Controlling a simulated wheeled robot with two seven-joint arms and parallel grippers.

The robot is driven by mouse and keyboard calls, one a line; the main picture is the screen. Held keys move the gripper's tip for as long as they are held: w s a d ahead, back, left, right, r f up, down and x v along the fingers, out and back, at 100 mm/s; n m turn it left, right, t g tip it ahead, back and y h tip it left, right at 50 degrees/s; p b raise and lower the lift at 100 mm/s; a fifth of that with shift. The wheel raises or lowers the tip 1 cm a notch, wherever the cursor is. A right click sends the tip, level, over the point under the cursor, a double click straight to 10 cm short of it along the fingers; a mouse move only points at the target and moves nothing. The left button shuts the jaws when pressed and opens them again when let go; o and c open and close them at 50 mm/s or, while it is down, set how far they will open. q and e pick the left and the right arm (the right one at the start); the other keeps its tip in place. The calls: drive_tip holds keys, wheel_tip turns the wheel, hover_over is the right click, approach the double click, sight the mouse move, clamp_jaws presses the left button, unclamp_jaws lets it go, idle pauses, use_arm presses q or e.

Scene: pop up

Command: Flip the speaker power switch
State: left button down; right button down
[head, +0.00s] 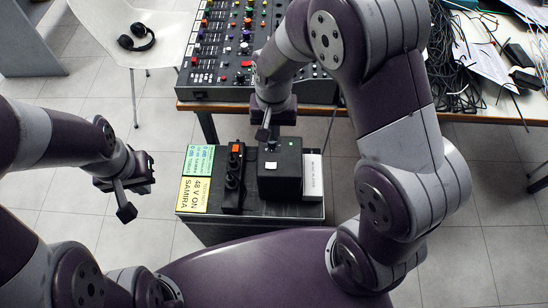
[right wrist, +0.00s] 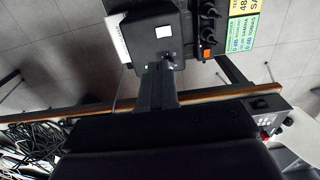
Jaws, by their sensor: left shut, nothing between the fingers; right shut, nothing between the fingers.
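A black box (head: 280,182) with a white square and a small green light sits on a dark case (head: 250,228). It also shows in the right wrist view (right wrist: 148,42). A small dark toggle-like part (right wrist: 168,57) stands on the box, close to my right fingertips. I cannot tell for certain that it is the speaker power switch. My right gripper (head: 267,134) is shut and empty at the box's far edge; contact is unclear. My left gripper (head: 125,211) is shut and empty, left of the case, in free air.
A black power strip (head: 233,178) with an orange switch lies left of the box, beside yellow and green labels (head: 194,192). A white label (head: 313,177) lies right. Behind is a table with a mixing console (head: 236,60) and tangled cables (head: 460,75). A white chair (head: 120,20) holds headphones (head: 136,37).

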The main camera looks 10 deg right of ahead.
sight(274, 165)
wheel_tip(274, 165, down, 14)
drive_tip(key=shift+r+b, duration=0.15)
drive_tip(key=shift+b, duration=0.35)
use_arm(q)
drive_tip(key=shift+f, duration=0.5)
